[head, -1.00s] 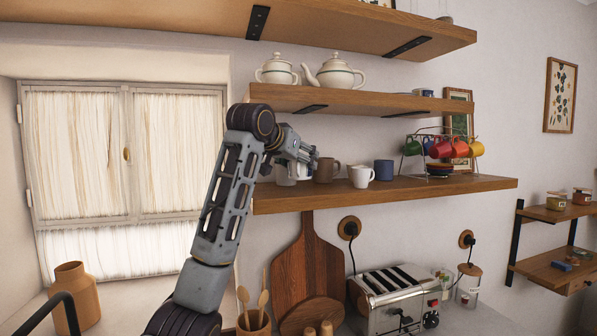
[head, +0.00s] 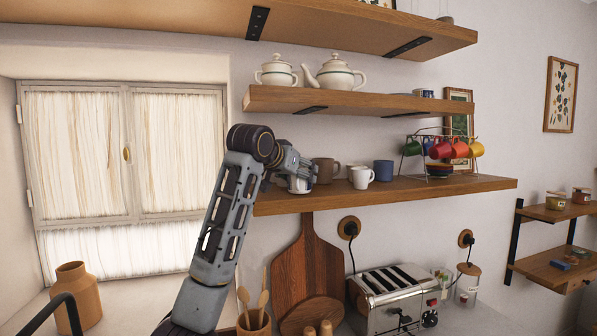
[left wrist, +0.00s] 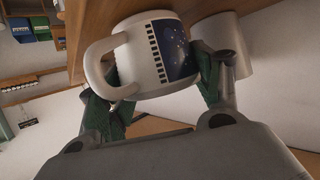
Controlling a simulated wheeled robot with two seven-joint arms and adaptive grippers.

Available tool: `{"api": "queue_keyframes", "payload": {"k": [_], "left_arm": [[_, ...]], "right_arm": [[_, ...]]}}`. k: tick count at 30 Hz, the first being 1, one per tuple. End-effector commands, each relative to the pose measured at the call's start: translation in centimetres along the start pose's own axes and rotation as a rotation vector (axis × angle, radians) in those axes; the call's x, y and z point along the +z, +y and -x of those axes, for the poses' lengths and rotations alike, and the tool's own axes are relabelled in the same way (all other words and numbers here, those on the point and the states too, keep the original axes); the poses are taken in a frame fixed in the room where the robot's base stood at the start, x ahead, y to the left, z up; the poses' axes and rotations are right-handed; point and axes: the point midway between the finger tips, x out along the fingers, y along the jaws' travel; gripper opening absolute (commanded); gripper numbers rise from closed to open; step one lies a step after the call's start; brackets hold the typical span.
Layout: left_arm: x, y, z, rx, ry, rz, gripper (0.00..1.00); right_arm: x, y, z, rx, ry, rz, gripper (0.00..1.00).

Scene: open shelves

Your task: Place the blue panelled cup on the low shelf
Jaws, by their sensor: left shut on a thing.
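The blue panelled cup (left wrist: 135,60) is a white mug with a dark blue, star-dotted panel and a film-strip edge. My left gripper (left wrist: 158,75) is shut on it, one finger on each side of the body, with the handle at the left of the wrist view. In the head view the cup (head: 300,185) shows below my left gripper (head: 299,176), at the left end of the lower wall shelf (head: 420,192). I cannot tell whether its base touches the wood. My right gripper is not in view.
A brown mug (head: 325,170), white mug (head: 362,178) and blue cup (head: 383,170) stand just right. A rack of coloured mugs (head: 440,150) stands further right. The shelf with teapots (head: 370,101) hangs above. A plain white cup (left wrist: 228,42) is close behind in the wrist view.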

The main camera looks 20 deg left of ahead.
Motion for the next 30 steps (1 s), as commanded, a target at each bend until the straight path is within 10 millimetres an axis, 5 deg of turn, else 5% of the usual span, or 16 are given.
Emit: {"api": "queue_keyframes", "payload": {"k": [14, 15, 19, 30], "left_arm": [[0.39, -0.01, -0.19, 0.0, 0.0, 0.0, 0.36], [0.41, -0.01, -0.21, 0.0, -0.001, 0.0, 0.69], [0.38, -0.01, -0.2, 0.0, -0.001, 0.0, 0.86], [0.33, 0.0, -0.17, 0.0, -0.001, 0.0, 0.87]], "right_arm": [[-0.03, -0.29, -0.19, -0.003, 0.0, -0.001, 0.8], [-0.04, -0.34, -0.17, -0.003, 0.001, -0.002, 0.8], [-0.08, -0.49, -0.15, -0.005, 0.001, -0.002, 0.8], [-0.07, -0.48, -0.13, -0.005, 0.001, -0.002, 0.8]]}}
